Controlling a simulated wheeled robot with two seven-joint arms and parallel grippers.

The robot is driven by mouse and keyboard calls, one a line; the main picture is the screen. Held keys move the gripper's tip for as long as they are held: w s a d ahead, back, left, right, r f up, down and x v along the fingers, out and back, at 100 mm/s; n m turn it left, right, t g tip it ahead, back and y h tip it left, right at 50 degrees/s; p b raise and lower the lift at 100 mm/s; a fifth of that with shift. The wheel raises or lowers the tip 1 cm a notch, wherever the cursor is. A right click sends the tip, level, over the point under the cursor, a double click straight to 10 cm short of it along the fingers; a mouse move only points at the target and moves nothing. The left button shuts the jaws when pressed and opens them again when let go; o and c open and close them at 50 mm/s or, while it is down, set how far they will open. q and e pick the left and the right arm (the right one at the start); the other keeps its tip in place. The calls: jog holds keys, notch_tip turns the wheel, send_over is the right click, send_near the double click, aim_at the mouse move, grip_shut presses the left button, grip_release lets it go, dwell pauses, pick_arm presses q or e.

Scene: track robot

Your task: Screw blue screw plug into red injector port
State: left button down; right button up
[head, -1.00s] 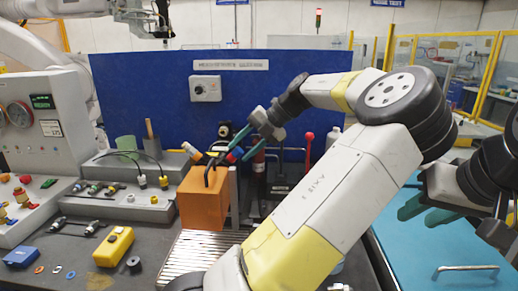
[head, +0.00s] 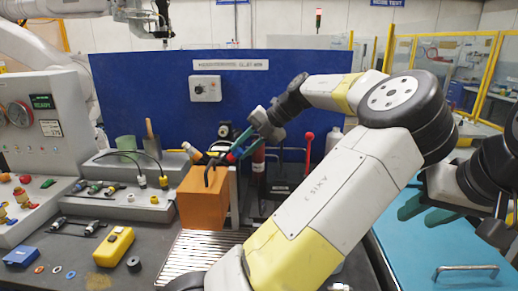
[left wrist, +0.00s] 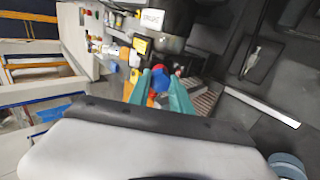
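My left gripper (head: 241,147) reaches in over the orange block (head: 202,200), its green fingers pointing down and left. In the left wrist view its two fingers (left wrist: 161,82) stand on either side of the blue screw plug (left wrist: 161,86) and appear to hold it. A red part (left wrist: 157,69), seemingly the injector port, shows at the fingertips, touching or close to the plug; I cannot tell how they are seated. In the head view a red end (head: 231,158) of a tilted injector shows beside the fingers. My right gripper (head: 425,207) is empty, its fingers apart, at the right.
A yellow box (head: 114,246), a blue box (head: 21,257) and small rings lie on the bench at front left. A gauge panel (head: 40,120) stands at far left. A red-knobbed lever (head: 309,145) stands right of the gripper. A blue panel (head: 140,90) closes the back.

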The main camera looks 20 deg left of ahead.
dwell(0.4)
pick_arm(q)
jog(key=m, duration=1.2)
jog(key=m, duration=1.2)
